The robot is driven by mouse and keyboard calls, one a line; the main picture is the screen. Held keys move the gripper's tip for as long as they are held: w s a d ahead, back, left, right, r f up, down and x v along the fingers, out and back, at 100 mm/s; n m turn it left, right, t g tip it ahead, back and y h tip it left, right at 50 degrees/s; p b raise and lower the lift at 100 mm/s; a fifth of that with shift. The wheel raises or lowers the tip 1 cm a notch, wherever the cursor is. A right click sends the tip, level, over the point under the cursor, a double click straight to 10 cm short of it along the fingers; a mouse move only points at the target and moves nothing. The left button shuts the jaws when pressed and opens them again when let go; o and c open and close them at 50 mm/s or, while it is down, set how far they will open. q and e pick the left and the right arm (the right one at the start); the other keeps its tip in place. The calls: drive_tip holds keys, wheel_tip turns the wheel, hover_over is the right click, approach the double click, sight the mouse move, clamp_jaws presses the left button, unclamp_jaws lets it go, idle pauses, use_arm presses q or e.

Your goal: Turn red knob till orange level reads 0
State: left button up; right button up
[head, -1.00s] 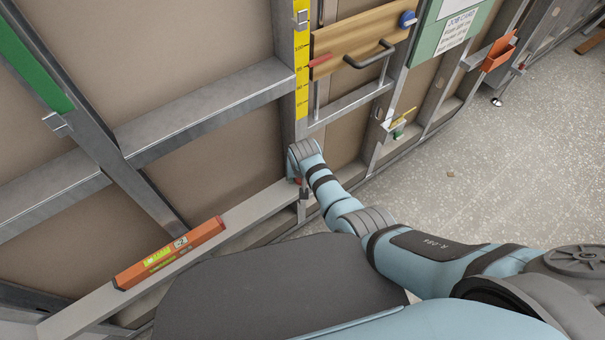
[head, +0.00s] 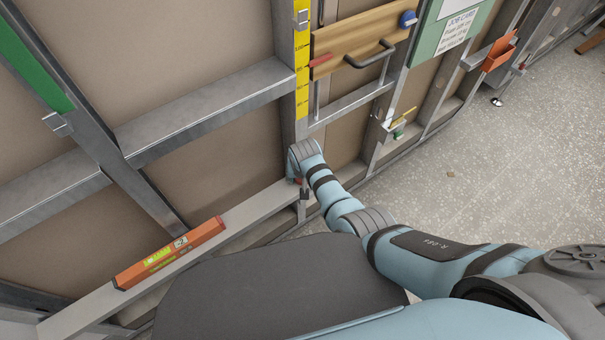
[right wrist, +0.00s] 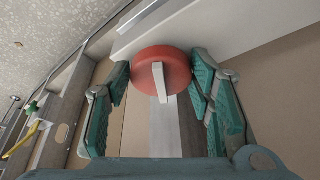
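The orange level (head: 170,254) lies along the bottom rail at lower left in the head view. Its small display seems to show a 2; the sign is too small to read surely. The red knob (right wrist: 150,62) is a round disc with a pale pointer bar, seen in the right wrist view. My right gripper (right wrist: 161,68) has its teal fingers on both sides of the knob, close against its rim, and appears shut on it. In the head view, my right wrist covers most of the gripper and knob by the rail. My left gripper is out of view.
A yellow scale strip (head: 302,70) runs up the post above my right wrist. A wooden board (head: 355,40) with a dark handle (head: 370,55) is to its right. An orange bin (head: 498,53) hangs farther right. Speckled floor (head: 490,150) is open at right.

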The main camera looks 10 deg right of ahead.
drive_tip(key=shift+o, duration=1.4)
drive_tip(key=shift+f, duration=0.1)
drive_tip(key=shift+w, duration=0.1)
drive_tip(key=shift+r, duration=0.2)
wheel_tip(320, 180, up, 10)
drive_tip(key=shift+f, duration=0.15)
